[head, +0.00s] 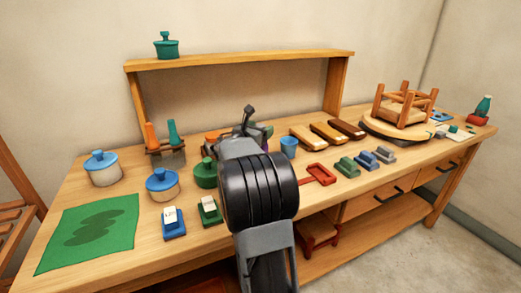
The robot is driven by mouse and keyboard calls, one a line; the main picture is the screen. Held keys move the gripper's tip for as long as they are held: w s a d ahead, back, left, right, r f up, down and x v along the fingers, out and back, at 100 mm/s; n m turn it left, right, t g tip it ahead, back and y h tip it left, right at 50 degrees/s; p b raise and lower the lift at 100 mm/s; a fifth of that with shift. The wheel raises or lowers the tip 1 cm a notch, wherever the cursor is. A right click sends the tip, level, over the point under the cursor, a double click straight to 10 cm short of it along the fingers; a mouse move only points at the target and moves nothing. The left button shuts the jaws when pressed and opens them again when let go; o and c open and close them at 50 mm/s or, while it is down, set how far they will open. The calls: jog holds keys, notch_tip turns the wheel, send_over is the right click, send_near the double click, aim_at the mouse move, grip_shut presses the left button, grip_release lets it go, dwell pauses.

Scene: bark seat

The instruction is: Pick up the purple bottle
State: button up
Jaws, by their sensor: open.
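My gripper (248,118) is over the middle of the workbench, seen from behind, with its dark fingers partly hidden by my own arm. It is open. A small patch of purple (265,145) shows just right of my gripper, below a green piece. It may be the purple bottle, but my arm hides most of it and its shape cannot be told. No other purple thing is clear in this view. I cannot tell the gap between my gripper and the purple patch.
The wooden workbench (108,215) holds blue-lidded pots (103,170), a green mat (90,235), a blue cup (289,147), a red tray (318,175), several brushes or blocks, and a small stool (404,104). A shelf (240,58) spans the back, with a teal pot (166,46) on top.

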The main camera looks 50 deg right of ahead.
jog(key=shift+d, duration=0.1)
jog(key=shift+r, duration=0.1)
grip_shut()
dwell(0.6)
